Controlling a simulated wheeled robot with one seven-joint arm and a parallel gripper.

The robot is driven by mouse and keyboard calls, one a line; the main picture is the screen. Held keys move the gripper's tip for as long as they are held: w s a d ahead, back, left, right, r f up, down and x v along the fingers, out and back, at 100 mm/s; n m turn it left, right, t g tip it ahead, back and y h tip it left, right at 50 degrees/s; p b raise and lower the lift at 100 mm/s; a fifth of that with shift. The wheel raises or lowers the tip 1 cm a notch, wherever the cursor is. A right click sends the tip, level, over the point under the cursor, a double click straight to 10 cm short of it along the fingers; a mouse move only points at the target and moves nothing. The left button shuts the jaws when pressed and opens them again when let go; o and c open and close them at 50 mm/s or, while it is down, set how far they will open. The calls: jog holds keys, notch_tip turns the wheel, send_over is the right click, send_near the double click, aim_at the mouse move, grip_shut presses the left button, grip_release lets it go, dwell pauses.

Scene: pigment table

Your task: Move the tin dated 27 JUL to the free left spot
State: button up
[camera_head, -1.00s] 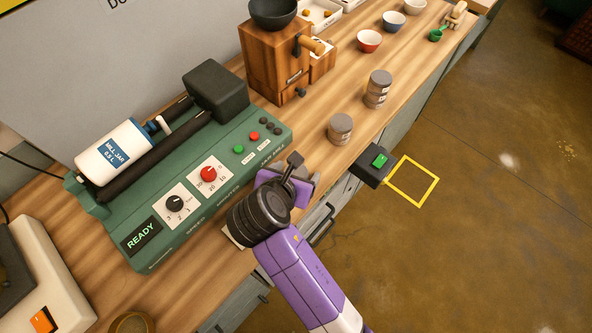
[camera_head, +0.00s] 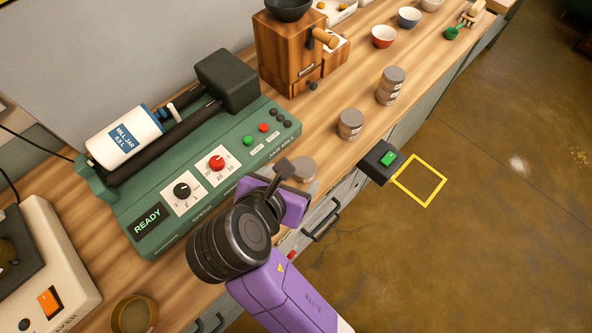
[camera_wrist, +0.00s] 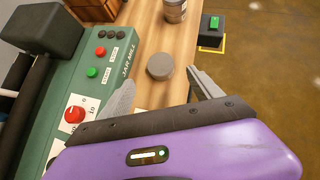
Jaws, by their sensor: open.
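A grey-lidded tin (camera_head: 303,169) stands on the wooden counter just beyond my gripper (camera_head: 290,184), partly hidden by it. In the wrist view this tin (camera_wrist: 160,67) shows its round lid ahead of the gap between the open, empty fingers of my gripper (camera_wrist: 162,92). A second tin or short stack (camera_head: 350,124) stands farther along the counter and also shows at the top of the wrist view (camera_wrist: 175,11). A taller tin stack (camera_head: 390,86) stands beyond it. The date labels are too small to read, and I cannot make out a marked left spot.
The green jar mill (camera_head: 200,185) lies close on the left of my gripper. A wooden grinder (camera_head: 285,55) and bowls (camera_head: 383,37) stand farther back. A black box with a green button (camera_head: 380,161) juts from the counter's front edge above a yellow floor square (camera_head: 419,181).

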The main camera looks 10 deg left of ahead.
jog(key=shift+s+r, duration=0.35)
jog(key=shift+a, duration=0.1)
